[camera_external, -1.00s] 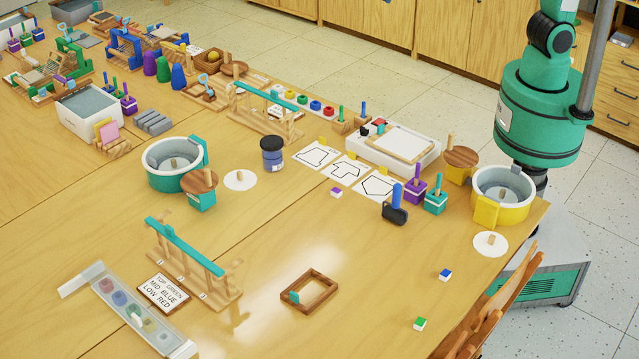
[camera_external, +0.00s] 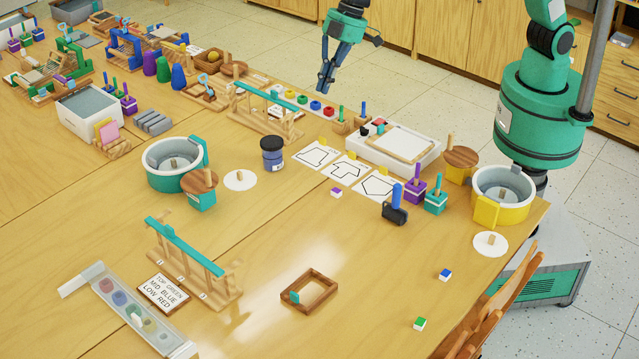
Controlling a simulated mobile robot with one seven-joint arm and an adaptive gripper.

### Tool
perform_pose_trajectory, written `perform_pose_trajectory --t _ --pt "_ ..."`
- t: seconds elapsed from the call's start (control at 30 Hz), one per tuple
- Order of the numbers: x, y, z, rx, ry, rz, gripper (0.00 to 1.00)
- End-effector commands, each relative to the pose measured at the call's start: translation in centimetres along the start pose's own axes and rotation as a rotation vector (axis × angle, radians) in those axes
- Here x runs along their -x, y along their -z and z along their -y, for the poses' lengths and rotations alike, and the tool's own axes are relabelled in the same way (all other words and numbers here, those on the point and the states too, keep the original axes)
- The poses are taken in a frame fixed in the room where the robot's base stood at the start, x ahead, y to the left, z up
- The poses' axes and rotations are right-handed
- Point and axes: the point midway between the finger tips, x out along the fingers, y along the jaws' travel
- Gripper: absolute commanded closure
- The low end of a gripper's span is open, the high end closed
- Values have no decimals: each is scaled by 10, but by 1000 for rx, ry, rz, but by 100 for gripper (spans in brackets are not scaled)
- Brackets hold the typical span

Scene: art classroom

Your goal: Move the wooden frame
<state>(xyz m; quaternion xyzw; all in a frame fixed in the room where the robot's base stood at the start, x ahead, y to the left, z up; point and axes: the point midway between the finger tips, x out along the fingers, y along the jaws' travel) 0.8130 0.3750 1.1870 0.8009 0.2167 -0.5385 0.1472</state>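A small dark brown wooden frame (camera_external: 325,299) lies flat on the front middle of the table. It is empty inside and has a teal tab on its left side. A lighter wooden frame (camera_external: 428,152) lies around a white sheet on a white tray at the back right. My gripper (camera_external: 324,88) is in the air at the top middle, pointing down, beyond the coloured knobs in this view. It is far from the dark frame. Its fingers look close together, but I cannot tell if they are shut. Nothing shows between them.
Chairs (camera_external: 480,335) stand at the front edge. The table around the dark frame is clear.

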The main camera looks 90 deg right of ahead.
Motion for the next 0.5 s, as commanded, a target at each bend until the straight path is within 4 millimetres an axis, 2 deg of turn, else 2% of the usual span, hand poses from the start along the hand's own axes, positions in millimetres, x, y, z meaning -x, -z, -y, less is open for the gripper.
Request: perform_pose_trajectory --t 0.03,0.3,0.5 --pt "-19 6 10 13 6 6 100" --pt "-105 34 56 73 29 18 100" --pt "-171 46 95 117 47 27 100"
